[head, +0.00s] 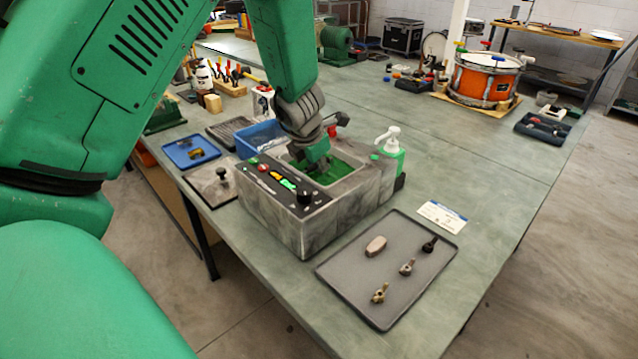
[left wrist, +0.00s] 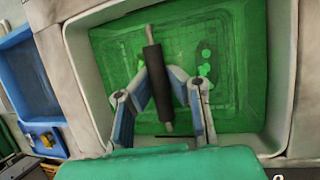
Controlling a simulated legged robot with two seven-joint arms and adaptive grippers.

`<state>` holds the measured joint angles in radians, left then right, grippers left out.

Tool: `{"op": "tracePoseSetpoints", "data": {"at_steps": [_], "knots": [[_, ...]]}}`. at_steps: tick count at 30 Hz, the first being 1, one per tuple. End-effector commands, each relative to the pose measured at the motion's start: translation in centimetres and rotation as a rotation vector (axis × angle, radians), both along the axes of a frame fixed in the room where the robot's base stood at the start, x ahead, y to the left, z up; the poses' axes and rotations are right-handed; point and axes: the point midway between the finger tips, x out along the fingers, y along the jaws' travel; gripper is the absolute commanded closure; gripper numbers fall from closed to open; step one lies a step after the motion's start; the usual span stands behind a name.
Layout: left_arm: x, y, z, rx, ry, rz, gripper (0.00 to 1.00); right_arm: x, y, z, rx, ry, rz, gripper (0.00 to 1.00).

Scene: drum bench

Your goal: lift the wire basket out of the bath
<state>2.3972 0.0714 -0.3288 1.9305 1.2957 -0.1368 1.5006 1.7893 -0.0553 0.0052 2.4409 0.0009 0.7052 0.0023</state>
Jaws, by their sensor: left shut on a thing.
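The bath (head: 318,228) is a grey box-like tank with a control panel and a green interior on the bench. My left gripper (head: 318,163) reaches down into its opening. In the left wrist view, my left gripper (left wrist: 158,78) is shut on a dark handle bar with pale ends (left wrist: 152,58), the wire basket's handle. The basket's mesh (left wrist: 210,40) shows only faintly against the green inside the bath. The bath's pale rim (left wrist: 78,65) surrounds it. How high the basket sits cannot be told. My right gripper is not in view.
A grey tray (head: 345,275) with small metal parts lies front right of the bath. The bench at right is fairly clear.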

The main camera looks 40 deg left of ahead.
Motion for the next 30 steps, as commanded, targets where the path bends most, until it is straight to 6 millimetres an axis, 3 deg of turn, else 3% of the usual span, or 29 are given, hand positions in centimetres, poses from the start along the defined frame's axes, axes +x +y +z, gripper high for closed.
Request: {"op": "tracePoseSetpoints", "data": {"at_steps": [14,17,24,30], "knots": [[-0.1,-0.2,0.3,0.005,0.002,0.000,1.00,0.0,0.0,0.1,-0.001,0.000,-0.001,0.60],[-0.1,-0.1,1.4,0.005,0.001,0.000,1.00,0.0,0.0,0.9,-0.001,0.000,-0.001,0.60],[-0.1,-0.1,6.5,0.009,-0.002,-0.001,1.00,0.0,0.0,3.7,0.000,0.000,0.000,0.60],[-0.1,-0.3,9.4,0.009,-0.001,-0.002,1.00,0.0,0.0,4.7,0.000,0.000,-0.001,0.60]]}}
